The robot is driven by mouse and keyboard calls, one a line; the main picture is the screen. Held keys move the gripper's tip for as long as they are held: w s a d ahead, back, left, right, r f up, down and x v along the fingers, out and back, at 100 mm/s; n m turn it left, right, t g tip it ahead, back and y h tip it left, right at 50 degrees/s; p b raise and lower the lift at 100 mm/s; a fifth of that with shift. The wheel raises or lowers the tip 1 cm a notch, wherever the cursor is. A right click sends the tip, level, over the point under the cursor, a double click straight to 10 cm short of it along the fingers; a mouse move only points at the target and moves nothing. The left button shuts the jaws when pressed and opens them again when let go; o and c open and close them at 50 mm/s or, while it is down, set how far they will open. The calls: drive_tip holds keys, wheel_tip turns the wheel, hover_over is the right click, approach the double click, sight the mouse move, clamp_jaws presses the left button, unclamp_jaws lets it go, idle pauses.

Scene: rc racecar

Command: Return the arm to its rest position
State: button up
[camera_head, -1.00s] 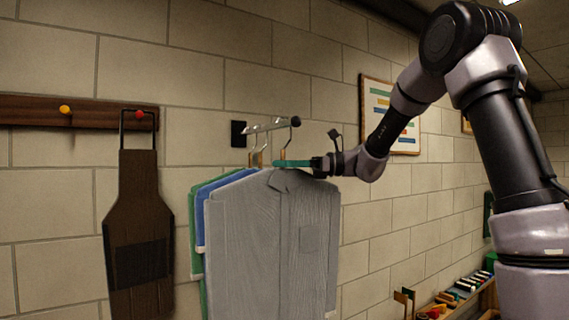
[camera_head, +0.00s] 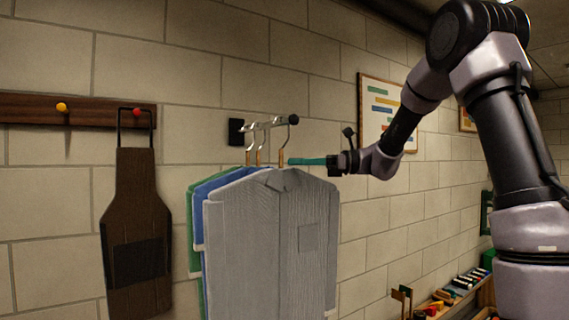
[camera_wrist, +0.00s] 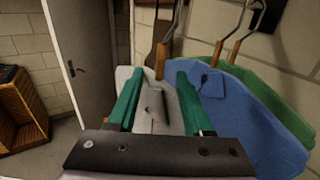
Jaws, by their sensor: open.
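My gripper (camera_head: 307,161) has green fingers and is just right of the hanger hook of the grey shirt (camera_head: 262,235). In the wrist view my gripper (camera_wrist: 157,80) has its two green fingers spread, with nothing held between them. The grey shirt also shows in the wrist view (camera_wrist: 165,112), beyond and between the fingers. It hangs from the wall rail (camera_head: 268,124) in front of a blue shirt (camera_head: 215,183) and a green shirt (camera_head: 190,205). In the head view my arm reaches in from the right, its wrist close to the shirt's shoulder.
A brown apron (camera_head: 136,225) hangs from a peg board (camera_head: 85,110) at left. A framed chart (camera_head: 377,105) is on the wall behind my arm. A shelf with small items (camera_head: 455,290) stands low at right. A door (camera_wrist: 82,50) shows in the wrist view.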

drive_tip(key=d, duration=0.6)
drive_tip(key=s+d+f+n+h, duration=0.2)
drive_tip(key=s+f+n+h, duration=0.15)
drive_tip(key=s, duration=0.35)
drive_tip(key=s+d+f+n+h, duration=0.25)
drive_tip(key=s+h, duration=0.25)
drive_tip(key=s, duration=0.3)
drive_tip(key=s+d+f+n+t+h, duration=0.2)
drive_tip(key=s+d+n+t+h, duration=0.5)
drive_tip(key=d, duration=0.4)
drive_tip(key=shift+s+d+f+n, duration=0.35)
drive_tip(key=shift+s+d+n, duration=0.05)
drive_tip(key=shift+n, duration=0.1)
drive_tip(key=shift+s+a+h, duration=0.1)
drive_tip(key=shift+h, duration=0.15)
